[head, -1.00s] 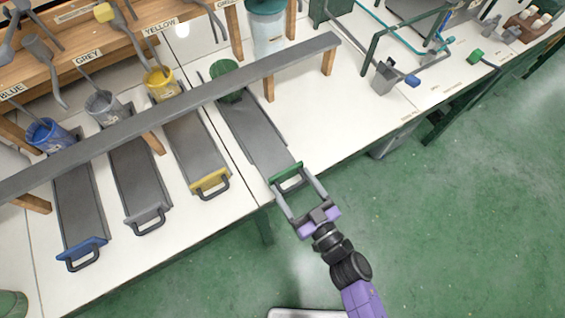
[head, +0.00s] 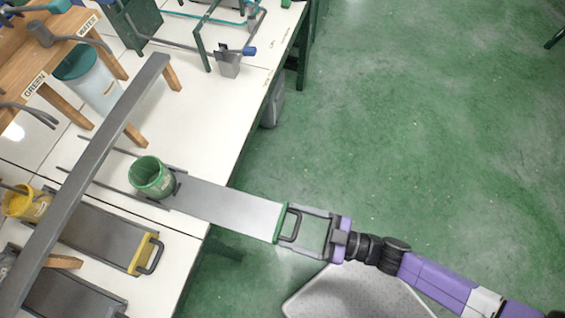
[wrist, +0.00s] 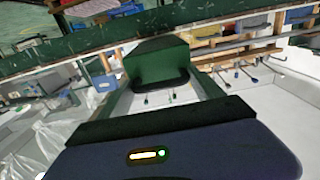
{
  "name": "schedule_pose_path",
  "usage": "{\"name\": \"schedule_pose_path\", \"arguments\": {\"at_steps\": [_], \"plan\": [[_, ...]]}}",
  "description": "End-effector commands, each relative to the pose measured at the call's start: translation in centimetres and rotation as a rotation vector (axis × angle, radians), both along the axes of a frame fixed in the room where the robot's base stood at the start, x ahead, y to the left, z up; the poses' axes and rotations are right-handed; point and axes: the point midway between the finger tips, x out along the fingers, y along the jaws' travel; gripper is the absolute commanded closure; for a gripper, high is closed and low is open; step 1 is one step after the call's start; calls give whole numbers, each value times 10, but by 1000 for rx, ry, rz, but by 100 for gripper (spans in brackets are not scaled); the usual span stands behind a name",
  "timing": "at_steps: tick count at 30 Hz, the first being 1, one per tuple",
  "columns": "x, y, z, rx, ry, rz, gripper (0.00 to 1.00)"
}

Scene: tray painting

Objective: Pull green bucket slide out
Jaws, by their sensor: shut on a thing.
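The green bucket slide (head: 225,207) is a long grey tray with a green front edge and a dark handle. It is drawn out over the table's front edge, its outer end above the floor. The green bucket (head: 152,178) stands upright at its inner end, clear of the grey rail. My gripper (head: 287,226) is shut on the front end of the slide, a finger at each side of the handle. In the wrist view the green front (wrist: 157,62) and handle show between the fingers; the exact contact is hidden.
The grey rail (head: 95,165) on wooden legs crosses above the slides. The yellow slide (head: 100,238) with its yellow bucket (head: 25,204) lies beside, on the white table (head: 200,140). A clear water container (head: 92,80) stands behind. The green floor at right is open.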

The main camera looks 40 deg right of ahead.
Motion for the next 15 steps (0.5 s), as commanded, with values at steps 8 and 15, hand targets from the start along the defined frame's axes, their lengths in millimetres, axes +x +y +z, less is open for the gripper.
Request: {"name": "schedule_pose_path", "arguments": {"at_steps": [8,15], "plan": [[-3,-9,0,0,0,-12,96],[-4,-9,0,-1,3,-12,19]]}}
